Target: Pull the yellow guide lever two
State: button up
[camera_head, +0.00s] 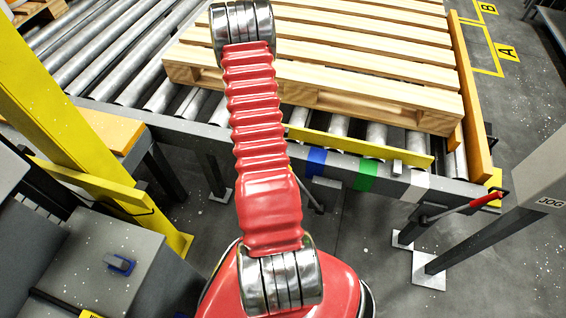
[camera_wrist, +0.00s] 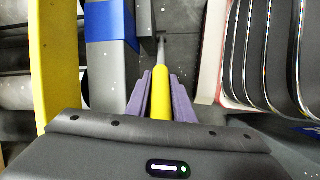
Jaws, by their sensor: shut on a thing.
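In the wrist view, the yellow lever (camera_wrist: 160,98) has a yellow grip on a thin grey rod that runs up the picture. My gripper (camera_wrist: 160,76) has its two purple fingers on either side of the yellow grip, shut on it. The grey rail with a blue band (camera_wrist: 111,24) lies just left of the lever. In the head view, my red arm hides the gripper and the yellow grip. The conveyor's front rail (camera_head: 330,166) shows blue, green and white marks there.
A wooden pallet (camera_head: 350,50) lies on the rollers against an orange stop (camera_head: 470,95). A red-handled lever (camera_head: 489,199) sticks out from the rail at right, near the grey JOG post (camera_head: 530,175). A yellow post (camera_head: 60,120) and grey cabinet (camera_head: 115,260) stand at left.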

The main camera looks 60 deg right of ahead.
grip_shut()
jog(key=shift+s, duration=0.1)
